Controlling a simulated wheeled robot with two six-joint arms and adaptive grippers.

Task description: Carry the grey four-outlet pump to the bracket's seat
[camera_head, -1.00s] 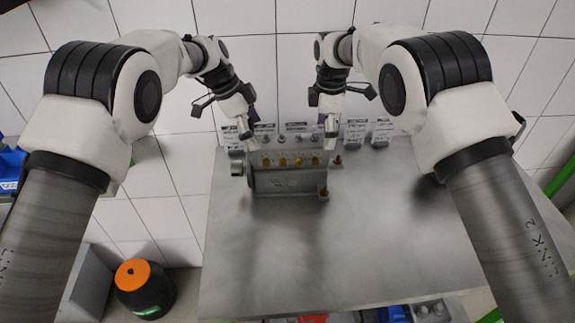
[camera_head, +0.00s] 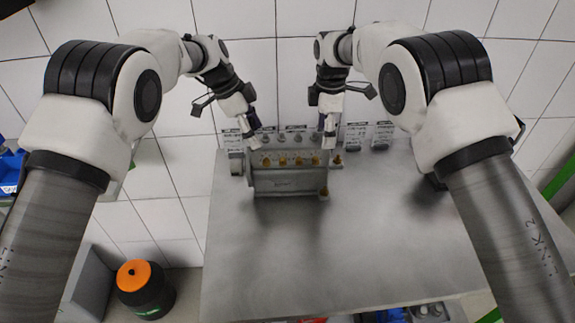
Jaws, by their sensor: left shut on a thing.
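The grey pump (camera_head: 288,181) with its row of brass-coloured outlets is at the back left of the metal table, in front of the wall. My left gripper (camera_head: 254,143) is shut on its upper left end. My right gripper (camera_head: 328,140) is at its upper right end; its fingers are too small to show whether they are shut. I cannot tell whether the pump's underside touches the table. I cannot make out the bracket's seat.
The metal table (camera_head: 350,250) is bare in front of the pump and to its right. Several small parts with labels (camera_head: 384,132) stand along the back edge. A black canister with an orange lid (camera_head: 138,275) stands at the lower left.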

